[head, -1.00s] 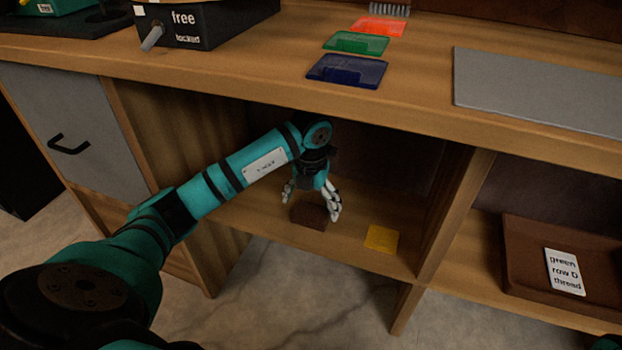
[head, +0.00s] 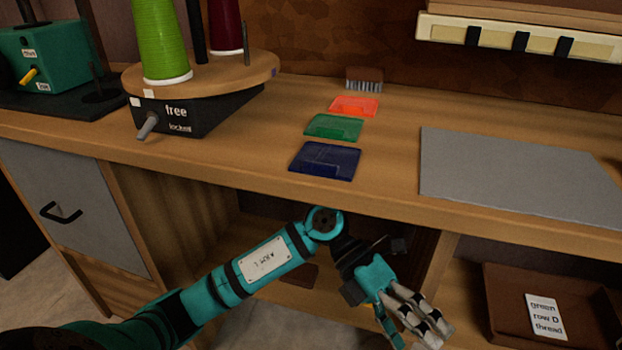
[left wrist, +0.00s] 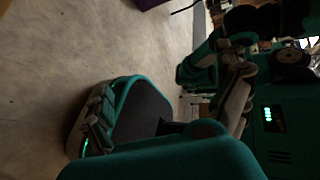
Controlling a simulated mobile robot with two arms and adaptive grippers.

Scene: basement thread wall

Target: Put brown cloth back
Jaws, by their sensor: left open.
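A flat brown piece, which looks like the brown cloth (head: 301,275), lies on the lower shelf under the worktop in the head view, partly hidden behind my left arm. My left gripper (head: 416,335) is open, in front of the shelf and to the right of the brown piece, apart from it. I see nothing held between its fingers. The left wrist view shows mostly the concrete floor and parts of my own body; no cloth shows there. My right gripper is not in view.
Blue (head: 325,160), green (head: 334,127) and orange (head: 354,106) flat pieces lie in a row on the worktop, with a brush (head: 364,80) behind. A grey mat (head: 510,175) lies to the right. A brown tray (head: 505,300) with a thread label stands lower right.

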